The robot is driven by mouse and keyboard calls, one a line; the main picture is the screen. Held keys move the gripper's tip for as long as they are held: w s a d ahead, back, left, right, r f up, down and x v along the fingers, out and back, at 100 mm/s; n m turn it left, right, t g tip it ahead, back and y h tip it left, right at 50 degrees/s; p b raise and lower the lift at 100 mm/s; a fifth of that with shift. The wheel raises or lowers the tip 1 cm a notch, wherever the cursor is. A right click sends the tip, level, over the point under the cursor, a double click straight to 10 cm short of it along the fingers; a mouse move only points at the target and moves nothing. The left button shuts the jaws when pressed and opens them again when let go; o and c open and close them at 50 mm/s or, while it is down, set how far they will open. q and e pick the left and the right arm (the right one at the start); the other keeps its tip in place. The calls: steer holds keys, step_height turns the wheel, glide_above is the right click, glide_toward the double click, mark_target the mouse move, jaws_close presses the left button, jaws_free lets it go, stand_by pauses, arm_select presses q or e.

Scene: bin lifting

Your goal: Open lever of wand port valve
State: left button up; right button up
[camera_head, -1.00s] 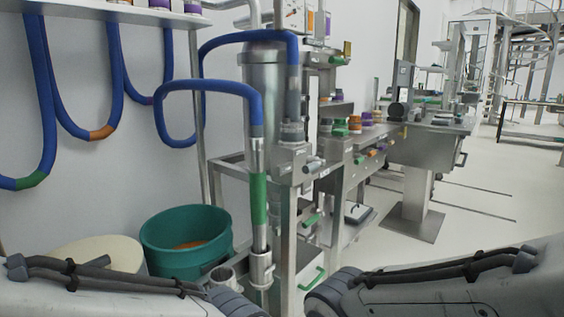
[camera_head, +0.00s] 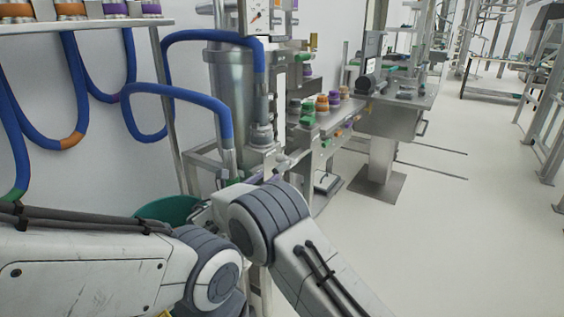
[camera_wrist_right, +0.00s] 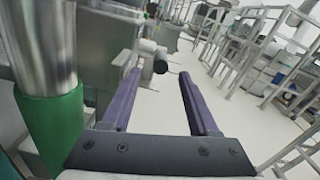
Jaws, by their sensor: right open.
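My right gripper shows in the right wrist view (camera_wrist_right: 158,74) with its two purple fingers wide apart and nothing held. A short pale cylinder with a dark end (camera_wrist_right: 159,62) appears beyond the fingertips; I cannot tell whether it is the valve lever. The steel wand pipe with a green band (camera_wrist_right: 54,122) stands left of the fingers, apart from them. In the head view the blue-hosed wand (camera_head: 227,130) runs down behind my right arm's wrist, which hides the wand port and its valve lever. My left arm reaches in from the left; its gripper is not visible.
A steel tank (camera_head: 232,82) stands on the frame behind the wand. A teal bin (camera_head: 165,209) is mostly hidden behind my arms. A steel bench with coloured containers (camera_head: 335,97) extends to the back right. Open floor lies to the right.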

mark_target(282, 167)
steer(key=x, duration=0.9)
steer(key=shift+w+d, duration=0.15)
jaws_close()
steer(key=shift+f, duration=0.1)
stand_by(1.0)
